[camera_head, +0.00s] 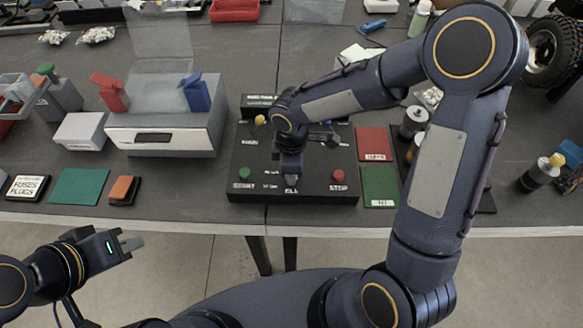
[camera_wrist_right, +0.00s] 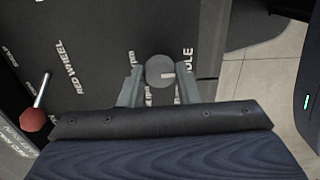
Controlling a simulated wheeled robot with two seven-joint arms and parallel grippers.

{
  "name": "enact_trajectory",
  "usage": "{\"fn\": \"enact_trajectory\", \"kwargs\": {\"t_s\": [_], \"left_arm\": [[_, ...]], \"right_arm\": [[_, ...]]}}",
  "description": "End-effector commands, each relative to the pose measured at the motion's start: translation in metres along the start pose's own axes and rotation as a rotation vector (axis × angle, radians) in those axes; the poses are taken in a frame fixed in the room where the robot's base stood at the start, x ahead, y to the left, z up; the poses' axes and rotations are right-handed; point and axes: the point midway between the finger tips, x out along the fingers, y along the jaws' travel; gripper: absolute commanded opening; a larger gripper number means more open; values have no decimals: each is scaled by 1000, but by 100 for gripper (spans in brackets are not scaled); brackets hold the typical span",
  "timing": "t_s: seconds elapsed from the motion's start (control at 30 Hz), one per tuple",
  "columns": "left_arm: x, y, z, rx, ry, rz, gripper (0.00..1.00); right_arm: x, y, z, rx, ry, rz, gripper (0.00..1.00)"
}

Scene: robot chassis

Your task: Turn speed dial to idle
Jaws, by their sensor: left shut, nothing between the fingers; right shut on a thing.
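The black control panel (camera_head: 245,150) lies on the table in the head view, with a green START button (camera_head: 245,173) and a red STOP button (camera_head: 337,176). My right gripper (camera_head: 290,180) reaches down onto the panel's lower middle. In the right wrist view, a round grey dial (camera_wrist_right: 160,70) sits between its fingertips (camera_wrist_right: 160,84), and they are shut on it. A pale mark on the dial points right, towards lettering that ends in "DLE". The arm hides the dial in the head view. My left gripper (camera_head: 131,244) is shut and empty, off the table's front edge.
A red-tipped lever (camera_wrist_right: 34,119) stands beside the dial in the right wrist view. Red (camera_head: 374,143) and green (camera_head: 380,185) mats lie right of the panel. A grey box (camera_head: 160,140) with red and blue handles stands left of it.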

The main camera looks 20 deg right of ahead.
Motion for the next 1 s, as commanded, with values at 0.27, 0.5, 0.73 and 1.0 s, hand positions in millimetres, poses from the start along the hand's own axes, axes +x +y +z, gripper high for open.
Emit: {"fn": "enact_trajectory", "kwargs": {"t_s": [0.27, 0.5, 0.73, 1.0], "left_arm": [[0, 0, 0, 0, 0, 0, 0], [0, 0, 0, 0, 0, 0, 0], [0, 0, 0, 0, 0, 0, 0], [-1, 0, 0, 0, 0, 0, 0]], "right_arm": [[-1, 1, -1, -2, 1, 3, 39], [0, 0, 0, -1, 1, 2, 52], [-8, 1, 0, -1, 1, 4, 52], [-53, 1, -1, 1, 4, 7, 52]]}}
